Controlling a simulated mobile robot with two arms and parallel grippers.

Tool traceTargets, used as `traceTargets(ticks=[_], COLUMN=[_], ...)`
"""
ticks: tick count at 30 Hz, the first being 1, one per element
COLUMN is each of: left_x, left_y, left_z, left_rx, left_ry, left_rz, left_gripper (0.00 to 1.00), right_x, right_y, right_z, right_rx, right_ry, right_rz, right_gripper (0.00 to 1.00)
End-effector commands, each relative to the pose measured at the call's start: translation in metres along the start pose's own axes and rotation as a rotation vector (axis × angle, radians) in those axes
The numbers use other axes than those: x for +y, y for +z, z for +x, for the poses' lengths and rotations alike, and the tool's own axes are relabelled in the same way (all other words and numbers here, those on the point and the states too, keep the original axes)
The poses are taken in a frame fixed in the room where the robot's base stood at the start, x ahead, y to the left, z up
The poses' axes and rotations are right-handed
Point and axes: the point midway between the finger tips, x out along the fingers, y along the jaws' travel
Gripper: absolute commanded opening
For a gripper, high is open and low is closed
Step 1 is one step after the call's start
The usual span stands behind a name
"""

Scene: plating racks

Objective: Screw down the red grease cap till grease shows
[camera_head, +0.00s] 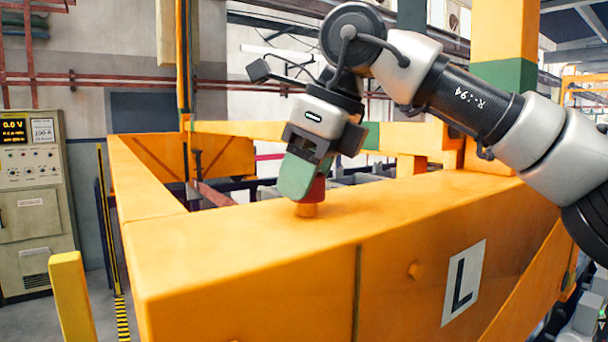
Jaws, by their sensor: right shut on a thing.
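The red grease cap (314,190) sits on a short orange stem (306,210) on top of the yellow beam (240,235). My right gripper (302,182) reaches down from above with green fingers and is shut on the cap. The fingers cover the left and upper part of the cap; its lower right side shows. I see no grease around the cap or stem. My left gripper is not in view.
A control cabinet (38,205) stands at the left, beside a yellow post (72,296). The beam top around the stem is clear.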

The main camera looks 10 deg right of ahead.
Motion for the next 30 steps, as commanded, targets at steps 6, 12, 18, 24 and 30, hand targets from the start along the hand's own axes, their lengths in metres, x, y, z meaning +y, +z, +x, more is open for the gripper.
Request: traceTargets(ticks=[6, 12, 18, 24, 30], left_x=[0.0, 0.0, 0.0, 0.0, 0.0], left_y=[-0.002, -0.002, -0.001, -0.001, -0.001], left_z=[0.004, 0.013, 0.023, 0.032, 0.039], left_rx=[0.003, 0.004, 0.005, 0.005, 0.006], left_ry=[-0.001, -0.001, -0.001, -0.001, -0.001], left_rz=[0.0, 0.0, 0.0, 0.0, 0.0], left_gripper=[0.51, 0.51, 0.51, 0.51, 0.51], right_x=[0.0, 0.0, -0.001, -0.001, -0.002], right_y=[0.0, 0.0, 0.0, 0.0, 0.0], right_z=[0.0, 0.001, 0.001, 0.0, 0.0], right_rx=[-0.003, -0.003, -0.004, -0.004, -0.005], right_ry=[-0.018, -0.063, -0.13, -0.203, -0.276], right_rz=[0.041, 0.146, 0.307, 0.484, 0.66], right_gripper=[0.22, 0.22, 0.22, 0.22, 0.22])
